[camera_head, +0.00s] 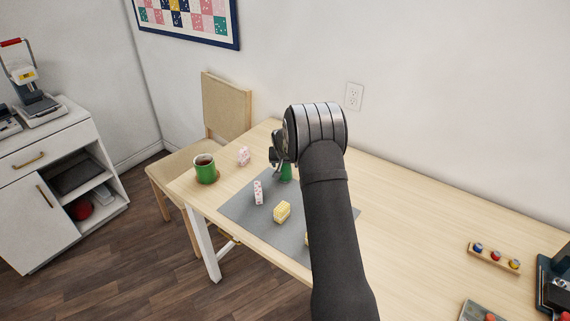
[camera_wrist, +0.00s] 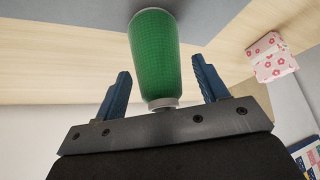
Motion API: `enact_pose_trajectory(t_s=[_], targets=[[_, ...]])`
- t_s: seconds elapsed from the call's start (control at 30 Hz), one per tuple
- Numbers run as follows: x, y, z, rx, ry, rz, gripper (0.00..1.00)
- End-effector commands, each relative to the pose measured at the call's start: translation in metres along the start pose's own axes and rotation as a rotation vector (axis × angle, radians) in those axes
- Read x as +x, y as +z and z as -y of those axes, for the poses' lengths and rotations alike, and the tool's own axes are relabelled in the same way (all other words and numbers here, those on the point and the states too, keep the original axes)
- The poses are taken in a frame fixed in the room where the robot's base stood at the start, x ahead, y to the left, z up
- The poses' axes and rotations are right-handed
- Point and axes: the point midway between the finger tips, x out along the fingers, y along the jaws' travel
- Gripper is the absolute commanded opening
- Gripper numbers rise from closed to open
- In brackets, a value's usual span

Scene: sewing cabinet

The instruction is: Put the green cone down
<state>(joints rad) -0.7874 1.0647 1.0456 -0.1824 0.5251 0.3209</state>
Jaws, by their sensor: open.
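The green cone (camera_head: 286,172), a spool of green thread, is on the grey mat (camera_head: 240,213) near its far edge, partly hidden by my arm in the head view. In the wrist view the green cone (camera_wrist: 155,55) lies between the two blue fingers, with a visible gap on each side. Its near pale end is close to the gripper's palm, and its far end meets the grey mat. My gripper (camera_wrist: 160,85) is open around it; in the head view my gripper (camera_head: 277,160) is mostly hidden behind my wrist.
A white patterned block (camera_head: 258,192) and a yellow block (camera_head: 282,211) are on the mat. A wooden holder with several coloured bobbins (camera_head: 495,257) is at right. The mid-right table is clear.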

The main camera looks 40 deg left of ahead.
Motion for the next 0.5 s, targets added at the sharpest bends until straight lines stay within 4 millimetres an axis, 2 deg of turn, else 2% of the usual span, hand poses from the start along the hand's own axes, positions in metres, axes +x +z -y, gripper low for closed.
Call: enact_pose_trajectory(t_s=[0.23,0.5], targets=[[-0.018,-0.003,0.000,0.000,0.000,-0.002,0.67],[-0.068,-0.002,0.000,-0.001,-0.001,-0.003,0.67]])
